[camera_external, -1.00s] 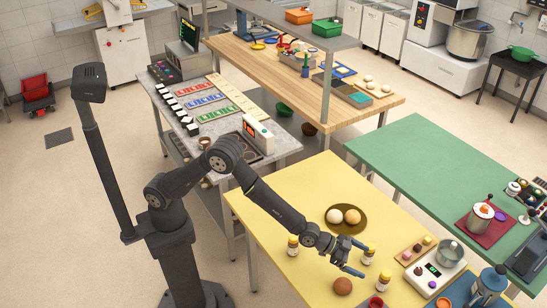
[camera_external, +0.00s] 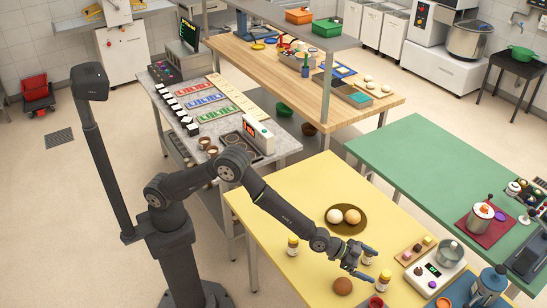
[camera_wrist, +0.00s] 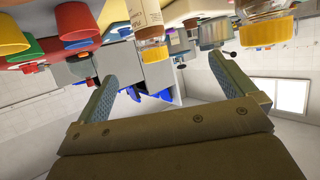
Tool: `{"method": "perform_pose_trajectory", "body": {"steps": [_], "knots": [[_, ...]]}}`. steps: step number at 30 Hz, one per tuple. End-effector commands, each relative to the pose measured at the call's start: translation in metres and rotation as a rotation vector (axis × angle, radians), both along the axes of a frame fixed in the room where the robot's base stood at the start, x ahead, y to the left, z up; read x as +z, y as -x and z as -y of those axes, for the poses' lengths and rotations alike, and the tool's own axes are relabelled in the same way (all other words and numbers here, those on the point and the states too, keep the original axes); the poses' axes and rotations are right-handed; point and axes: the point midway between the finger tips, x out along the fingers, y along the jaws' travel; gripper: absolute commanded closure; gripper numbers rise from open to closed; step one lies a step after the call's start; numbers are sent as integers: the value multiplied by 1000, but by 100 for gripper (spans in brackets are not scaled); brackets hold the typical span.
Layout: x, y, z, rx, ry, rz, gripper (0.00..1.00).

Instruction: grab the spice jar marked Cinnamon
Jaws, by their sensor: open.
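Three spice jars with yellow caps and pale labels stand on the yellow table (camera_external: 270,205). One jar (camera_external: 293,245) is at the left, one (camera_external: 369,257) is by my fingers, and one (camera_external: 384,280) is nearer the front. My gripper (camera_external: 371,263) is open and low over the table, close to the middle jar. In the wrist view, which looks upside down, a jar (camera_wrist: 150,30) shows ahead, between the directions of my two fingers (camera_wrist: 161,75). Another jar (camera_wrist: 268,25) is to the right. The label print is too small to read, so I cannot tell which is Cinnamon.
A brown plate (camera_external: 345,228) with two round buns lies behind my gripper. A brown ball (camera_external: 342,286) is in front of it. A scale (camera_external: 432,278) and a wooden board with small pieces (camera_external: 413,250) stand to the right. The table's left part is mostly clear.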

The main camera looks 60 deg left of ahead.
Motion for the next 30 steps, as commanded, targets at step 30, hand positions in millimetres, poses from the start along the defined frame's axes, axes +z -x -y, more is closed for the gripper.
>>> {"method": "perform_pose_trajectory", "body": {"steps": [30], "knots": [[34, -19, 3, -159, -218, -110, 36]]}}
